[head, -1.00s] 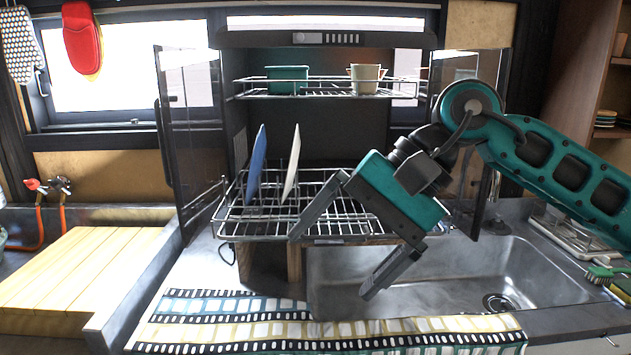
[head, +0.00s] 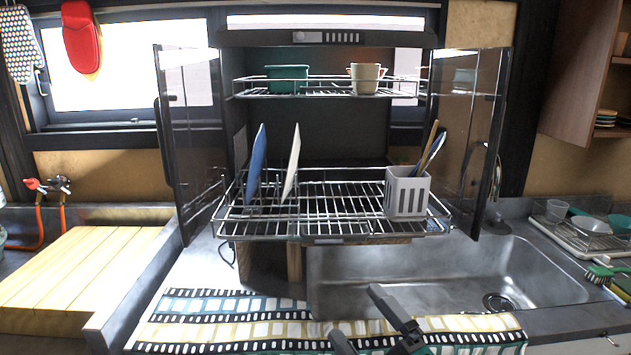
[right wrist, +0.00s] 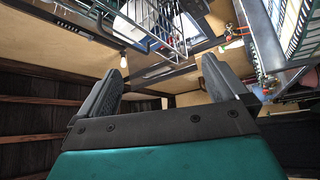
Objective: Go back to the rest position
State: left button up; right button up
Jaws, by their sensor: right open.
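My right gripper (head: 366,318) is low at the front of the head view, over the striped cloth, with only its dark fingers and part of its body showing. Its two fingers stand apart and empty in the right wrist view (right wrist: 160,82). My left gripper is in neither view. The dish cabinet (head: 325,40) stands ahead with both glass doors open. Its lower rack (head: 330,212) holds a blue plate (head: 257,163), a white plate (head: 292,163) and a grey utensil holder (head: 407,193) with utensils. The gripper is apart from the rack.
The sink (head: 450,272) lies under the rack. The patterned cloth (head: 240,325) covers the front counter edge. A wooden board (head: 75,265) is at left. A drying tray (head: 590,240) with dishes and a green brush (head: 606,270) are at right. Cups stand on the upper rack (head: 325,92).

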jog(key=s+d+f+m+g+h, duration=0.3)
jog(key=s+d+f+m+h, duration=0.2)
jog(key=f, duration=0.8)
jog(key=s+d+f+m+g+h, duration=0.4)
jog(key=s+d+f+m+h, duration=0.1)
jog(key=s+f+m, duration=0.5)
notch_tip(320, 180, down, 3)
jog(key=shift+s+d+r+m, duration=0.15)
jog(key=shift+s+d+m, duration=0.25)
jog(key=shift+m, duration=0.7)
jog(key=shift+c, duration=0.3)
